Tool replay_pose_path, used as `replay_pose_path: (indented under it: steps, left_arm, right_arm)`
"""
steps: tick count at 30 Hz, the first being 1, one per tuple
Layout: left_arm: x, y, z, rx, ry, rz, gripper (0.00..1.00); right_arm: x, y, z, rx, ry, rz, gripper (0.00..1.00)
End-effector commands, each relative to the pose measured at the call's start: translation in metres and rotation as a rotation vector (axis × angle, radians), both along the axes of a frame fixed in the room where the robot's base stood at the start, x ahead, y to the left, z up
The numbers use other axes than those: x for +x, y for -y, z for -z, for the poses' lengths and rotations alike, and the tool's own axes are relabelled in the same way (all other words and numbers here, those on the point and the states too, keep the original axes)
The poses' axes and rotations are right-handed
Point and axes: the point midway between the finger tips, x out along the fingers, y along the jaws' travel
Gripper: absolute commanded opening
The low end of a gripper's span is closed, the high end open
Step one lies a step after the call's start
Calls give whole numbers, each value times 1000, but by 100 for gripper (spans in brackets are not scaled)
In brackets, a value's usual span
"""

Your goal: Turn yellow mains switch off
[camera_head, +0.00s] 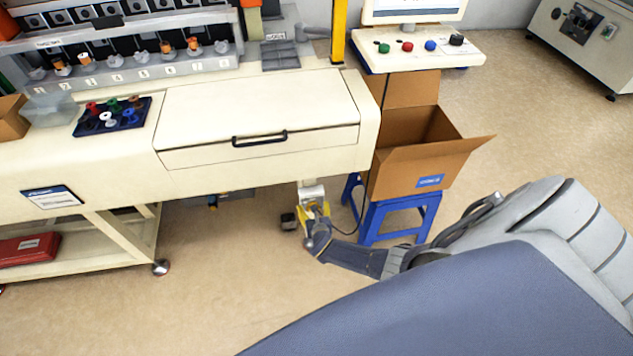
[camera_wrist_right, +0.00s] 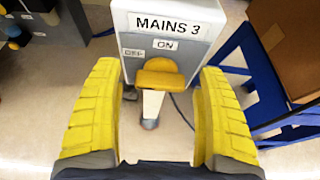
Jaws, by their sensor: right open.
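The yellow switch handle (camera_wrist_right: 160,76) is on the front of a pale box (camera_wrist_right: 205,30) marked MAINS 3, in the right wrist view. An ON label (camera_wrist_right: 165,44) is just above the handle and an OFF label (camera_wrist_right: 132,53) is up and left of it. My right gripper (camera_wrist_right: 160,120) is open, with one yellow finger on each side of the handle and visible gaps to both. My left gripper is not in view.
A blue stool (camera_head: 400,212) carrying an open cardboard box (camera_head: 420,150) stands close to the right of my right gripper. A small dark object (camera_head: 289,221) is at its left. The bench (camera_head: 260,170) overhangs above. The floor in front is clear.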

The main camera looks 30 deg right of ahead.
Motion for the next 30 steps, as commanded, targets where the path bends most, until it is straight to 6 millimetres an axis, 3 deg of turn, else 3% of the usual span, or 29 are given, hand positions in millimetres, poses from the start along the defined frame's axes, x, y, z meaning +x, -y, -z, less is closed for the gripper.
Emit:
replay_pose_path:
  steps: [24, 30]
  left_arm:
    - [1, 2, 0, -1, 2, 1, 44]
    - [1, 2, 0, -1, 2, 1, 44]
  right_arm:
    - [-83, -34, -38, -1, 1, 1, 74]
    - [-94, -38, -43, -4, 1, 2, 74]
